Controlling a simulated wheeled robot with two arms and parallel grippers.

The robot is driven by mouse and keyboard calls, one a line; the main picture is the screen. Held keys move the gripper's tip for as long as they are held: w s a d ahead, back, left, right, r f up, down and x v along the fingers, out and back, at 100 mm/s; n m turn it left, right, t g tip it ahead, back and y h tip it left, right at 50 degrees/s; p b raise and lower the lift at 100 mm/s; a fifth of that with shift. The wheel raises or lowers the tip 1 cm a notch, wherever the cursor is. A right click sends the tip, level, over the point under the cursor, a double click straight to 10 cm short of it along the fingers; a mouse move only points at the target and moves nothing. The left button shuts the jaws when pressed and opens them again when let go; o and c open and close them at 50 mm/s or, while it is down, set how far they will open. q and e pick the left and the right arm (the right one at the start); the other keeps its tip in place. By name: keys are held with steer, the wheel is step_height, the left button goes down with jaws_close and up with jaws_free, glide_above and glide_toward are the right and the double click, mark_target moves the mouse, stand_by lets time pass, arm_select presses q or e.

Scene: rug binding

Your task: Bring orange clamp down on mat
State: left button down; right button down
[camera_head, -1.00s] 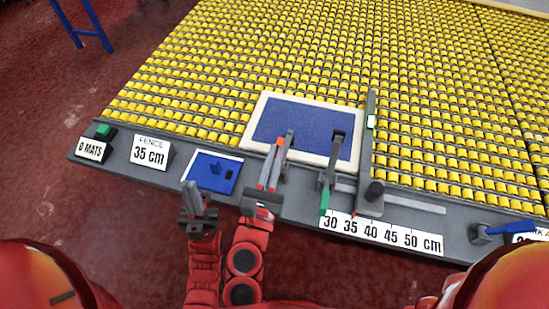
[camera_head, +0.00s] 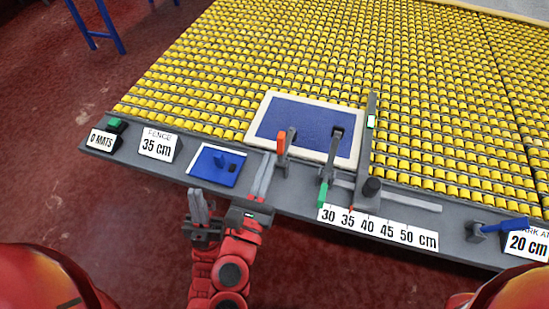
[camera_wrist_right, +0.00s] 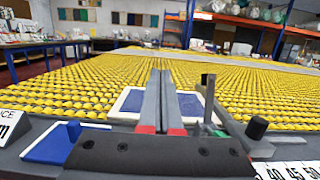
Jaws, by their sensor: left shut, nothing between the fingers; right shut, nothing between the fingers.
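The mat (camera_head: 300,125), blue with a cream border, lies on the rollers against the table's front strip. The orange clamp (camera_head: 281,145) stands at the mat's front edge; its orange handle and grey arm both point up. In the right wrist view my fingers hide it. My right gripper (camera_head: 267,160) is shut and empty, just left and in front of the orange clamp, apart from it. It also fills the middle of the right wrist view (camera_wrist_right: 160,80). My left gripper (camera_head: 197,198) is shut and empty, in front of the table edge, further left.
A green-handled clamp (camera_head: 323,194) stands right of the orange one, its arm reaching over the mat. A fence (camera_head: 370,135) with a black knob (camera_head: 372,187) borders the mat's right side. A blue pad (camera_head: 217,166) lies left of my right gripper.

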steer(key=s+a+r+p, duration=0.1)
steer(key=s+r+p, duration=0.2)
steer(key=s+r, duration=0.1)
steer(key=shift+s+a+r+p, duration=0.15)
steer(key=shift+s+r+p, duration=0.15)
steer(key=shift+r+p, duration=0.1)
